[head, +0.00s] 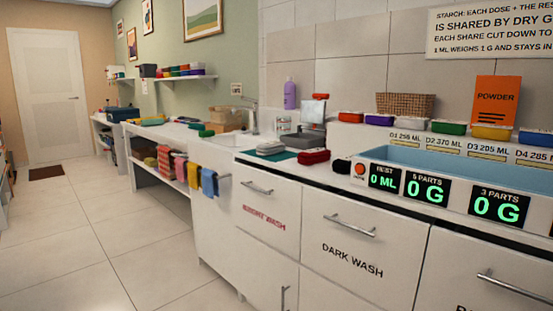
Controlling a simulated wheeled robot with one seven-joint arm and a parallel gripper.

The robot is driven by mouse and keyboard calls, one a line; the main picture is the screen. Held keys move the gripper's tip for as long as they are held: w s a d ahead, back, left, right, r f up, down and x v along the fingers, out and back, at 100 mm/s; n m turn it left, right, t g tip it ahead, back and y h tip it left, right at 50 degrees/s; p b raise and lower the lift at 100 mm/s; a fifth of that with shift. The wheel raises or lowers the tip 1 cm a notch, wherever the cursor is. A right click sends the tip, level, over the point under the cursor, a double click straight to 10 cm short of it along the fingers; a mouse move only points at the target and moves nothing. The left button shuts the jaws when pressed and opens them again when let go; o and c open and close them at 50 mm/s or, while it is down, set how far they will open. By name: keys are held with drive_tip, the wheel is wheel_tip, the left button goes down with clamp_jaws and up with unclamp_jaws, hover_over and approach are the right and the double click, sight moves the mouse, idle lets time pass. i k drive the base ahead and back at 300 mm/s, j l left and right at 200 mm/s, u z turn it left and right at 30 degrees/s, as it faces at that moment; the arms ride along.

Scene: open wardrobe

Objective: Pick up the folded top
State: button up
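Small folded-looking cloth items lie on the white counter in the head view. A light grey one (270,148) lies at the left, near a dark green mat (284,157). A dark red one (314,157) lies to its right. A black one (342,166) sits further right, beside the blue basin unit. I cannot tell which of them is the folded top. My gripper is not in view.
The blue basin (450,170) with digital readouts fills the right of the counter. Handled drawers (350,245) front the counter below. The tiled floor (90,240) is clear at the left.

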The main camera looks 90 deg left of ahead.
sight(316, 156)
drive_tip(key=u, duration=2.9)
drive_tip(key=i+j+z, duration=0.1)
drive_tip(key=i+j, duration=0.2)
drive_tip(key=i+j+z, duration=0.1)
drive_tip(key=i+j, duration=0.2)
drive_tip(key=j, duration=0.15)
drive_tip(key=i+j+z, duration=0.1)
drive_tip(key=i+j, duration=0.2)
drive_tip(key=i+j+z, duration=0.1)
drive_tip(key=i+j, duration=0.15)
drive_tip(key=j, duration=0.25)
